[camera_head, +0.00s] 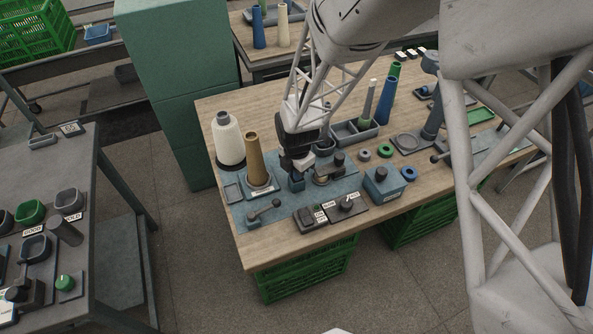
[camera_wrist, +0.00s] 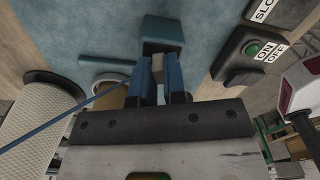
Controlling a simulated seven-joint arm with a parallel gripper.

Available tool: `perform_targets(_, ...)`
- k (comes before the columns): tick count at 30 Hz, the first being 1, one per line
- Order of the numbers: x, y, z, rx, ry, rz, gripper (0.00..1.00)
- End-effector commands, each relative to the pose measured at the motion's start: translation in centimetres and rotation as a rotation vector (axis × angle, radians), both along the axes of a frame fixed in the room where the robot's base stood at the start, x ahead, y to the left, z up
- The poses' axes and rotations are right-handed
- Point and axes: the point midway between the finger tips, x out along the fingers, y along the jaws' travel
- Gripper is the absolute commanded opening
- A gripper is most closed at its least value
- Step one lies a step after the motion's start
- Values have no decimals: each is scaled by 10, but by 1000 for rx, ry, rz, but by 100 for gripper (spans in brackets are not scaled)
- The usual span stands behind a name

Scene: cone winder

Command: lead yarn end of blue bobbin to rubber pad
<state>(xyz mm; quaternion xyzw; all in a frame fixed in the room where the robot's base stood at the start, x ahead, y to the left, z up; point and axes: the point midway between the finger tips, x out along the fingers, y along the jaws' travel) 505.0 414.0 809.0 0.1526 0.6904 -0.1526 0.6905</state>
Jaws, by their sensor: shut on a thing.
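My gripper (camera_head: 297,172) is low over the blue-grey plate on the wooden table. In the wrist view its two blue-faced fingers (camera_wrist: 160,85) are close together, shut on the blue yarn (camera_wrist: 60,122). The strand runs taut from the left edge to the fingers, across the white yarn package. The pinched end is hidden between the fingers. A blue-grey block (camera_wrist: 162,33) is just beyond the fingertips; I cannot tell whether it carries the rubber pad. A tall blue cone (camera_head: 385,103) stands at the back right; I cannot tell whether it is the blue bobbin.
The white yarn package (camera_head: 228,140) and brown cone (camera_head: 258,165) stand left of my gripper. A lever (camera_head: 263,212) and switch boxes (camera_head: 345,203) are in front. A blue box (camera_head: 384,184) is to the right. Grey trays (camera_head: 346,133) lie behind.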

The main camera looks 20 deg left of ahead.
Motion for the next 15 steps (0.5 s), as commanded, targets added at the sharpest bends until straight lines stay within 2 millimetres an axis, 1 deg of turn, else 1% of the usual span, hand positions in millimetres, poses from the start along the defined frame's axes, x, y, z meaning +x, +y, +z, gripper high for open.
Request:
perform_targets(8, 0, 0, 0, 0, 0, 0, 2)
perform_targets(9, 0, 0, 0, 0, 0, 0, 15)
perform_targets(14, 0, 0, 0, 0, 0, 0, 39)
perform_targets(15, 0, 0, 0, 0, 0, 0, 41)
